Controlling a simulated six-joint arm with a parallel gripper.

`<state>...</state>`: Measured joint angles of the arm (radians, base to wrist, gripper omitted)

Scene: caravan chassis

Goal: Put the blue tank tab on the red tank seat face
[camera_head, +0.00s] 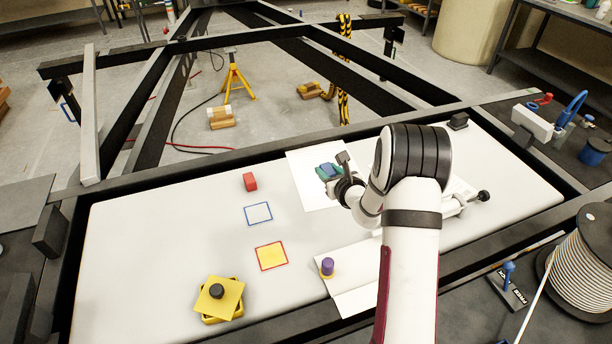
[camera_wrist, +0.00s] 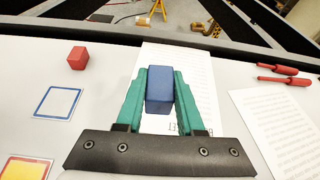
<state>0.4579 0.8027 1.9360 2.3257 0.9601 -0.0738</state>
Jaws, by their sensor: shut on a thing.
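The blue tank tab (camera_wrist: 158,90) is a small blue block between the green fingers of my gripper (camera_wrist: 160,74) in the wrist view. My gripper is shut on it, over a white printed sheet (camera_wrist: 201,62). In the head view, my gripper (camera_head: 330,172) and the blue block (camera_head: 325,167) are small and partly covered by my wrist. A red-outlined square (camera_head: 271,256) with a yellow middle lies on the white panel, left of and nearer than my gripper. I cannot tell if its yellow middle is raised. The gap between block and sheet is unclear.
A red block (camera_head: 250,181) and an empty blue-outlined square (camera_head: 258,214) lie left of my gripper. A yellow stand with a black knob (camera_head: 217,291) is near the front left. A purple cylinder (camera_head: 327,267) stands near the front. The panel's left part (camera_head: 150,240) is clear.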

